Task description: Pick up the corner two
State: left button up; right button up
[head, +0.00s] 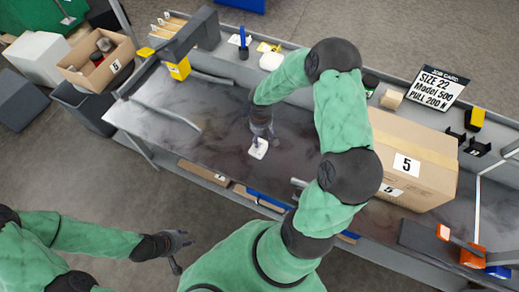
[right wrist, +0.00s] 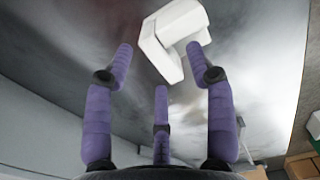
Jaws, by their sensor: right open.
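A small white angled piece (head: 258,149) lies on the dark worktop of the bench (head: 215,160). In the right wrist view the white piece (right wrist: 170,38) has a bent, corner-like shape and lies just beyond my fingertips. My right gripper (head: 261,134) is above the piece and points down at it. In the right wrist view its purple fingers (right wrist: 160,62) are spread with nothing between them. I cannot tell whether a finger touches the piece. My left gripper (head: 178,250) hangs empty over the floor in front of the bench, its fingers apart. No label "two" is readable on the piece.
A carton marked 5 (head: 415,165) stands right of my right arm. A job card (head: 438,88) reads SIZE 22, Model 500, PULL 200 N. A yellow block (head: 178,70) and grey machine (head: 185,38) stand at the back left. An open carton (head: 98,58) is beyond. Worktop left of the piece is mostly clear.

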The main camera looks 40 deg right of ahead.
aim_at(261, 140)
notch_tip(261, 140, down, 3)
jog(key=shift+b, duration=0.5)
jog(key=shift+r, duration=0.1)
jog(key=c, duration=0.8)
